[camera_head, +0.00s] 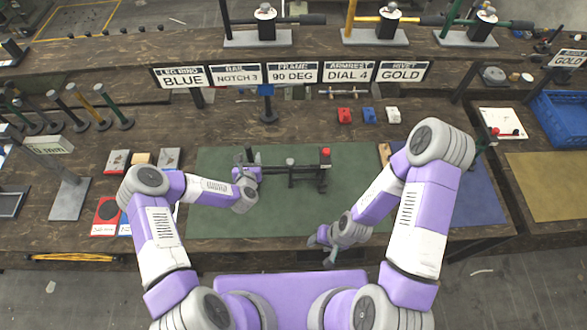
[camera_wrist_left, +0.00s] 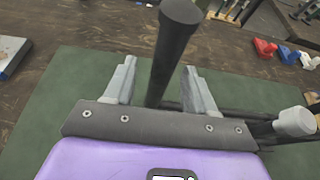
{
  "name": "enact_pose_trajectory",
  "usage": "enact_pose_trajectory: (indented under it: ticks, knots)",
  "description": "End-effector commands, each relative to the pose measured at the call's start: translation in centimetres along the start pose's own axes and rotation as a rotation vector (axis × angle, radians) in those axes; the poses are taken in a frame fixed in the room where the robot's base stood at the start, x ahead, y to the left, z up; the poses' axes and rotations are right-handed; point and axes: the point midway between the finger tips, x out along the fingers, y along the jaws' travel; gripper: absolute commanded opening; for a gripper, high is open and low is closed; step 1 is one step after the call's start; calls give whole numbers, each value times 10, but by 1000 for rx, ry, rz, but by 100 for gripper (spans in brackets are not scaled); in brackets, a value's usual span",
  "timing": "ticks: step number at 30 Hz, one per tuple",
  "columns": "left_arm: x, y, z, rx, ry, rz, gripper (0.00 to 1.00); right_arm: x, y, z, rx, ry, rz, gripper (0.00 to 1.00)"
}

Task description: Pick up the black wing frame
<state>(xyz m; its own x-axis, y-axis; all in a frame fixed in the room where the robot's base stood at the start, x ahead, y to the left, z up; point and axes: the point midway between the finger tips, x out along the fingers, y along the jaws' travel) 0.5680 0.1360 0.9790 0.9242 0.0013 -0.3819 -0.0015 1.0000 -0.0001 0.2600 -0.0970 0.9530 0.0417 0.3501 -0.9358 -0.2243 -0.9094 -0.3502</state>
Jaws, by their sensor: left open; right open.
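The black wing frame (camera_head: 305,168) lies on the green mat (camera_head: 225,220), a dark bar assembly with a grey knob and a red block toward its right end. My left gripper (camera_head: 247,163) is at the frame's left end. In the left wrist view its fingers (camera_wrist_left: 160,88) are apart, with an upright black post (camera_wrist_left: 170,60) of the frame between them. I cannot tell whether either finger touches the post. Part of the frame is hidden behind the gripper. My right gripper (camera_head: 322,248) is open and empty near the table's front edge, apart from the frame.
Signs reading BLUE (camera_head: 182,79), NOTCH 3, 90 DEG, DIAL 4 and GOLD stand behind the mat. Red (camera_head: 344,115), blue and white small blocks lie behind it. Several posts stand at left; a blue crate (camera_head: 560,106) is at right. The mat's front is clear.

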Motion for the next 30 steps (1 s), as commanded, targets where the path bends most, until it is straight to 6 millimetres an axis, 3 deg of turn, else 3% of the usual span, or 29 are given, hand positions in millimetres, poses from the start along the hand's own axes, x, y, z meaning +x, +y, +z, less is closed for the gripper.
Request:
enact_pose_trajectory:
  ticks: [7, 16, 27, 30]
  knots:
    - [28, -1, -3, 1, 0, 0, 55, 0, 0, 0, 0, 0, 0, 51]
    - [32, -1, -3, 0, 0, -1, 55, 0, 0, 0, 0, 0, 0, 51]
    - [32, -1, -3, 0, 0, -1, 0, 0, 0, 0, 0, 0, 0, 51]
    - [32, -1, -3, 0, 0, -1, 0, 0, 0, 0, 0, 0, 0, 51]
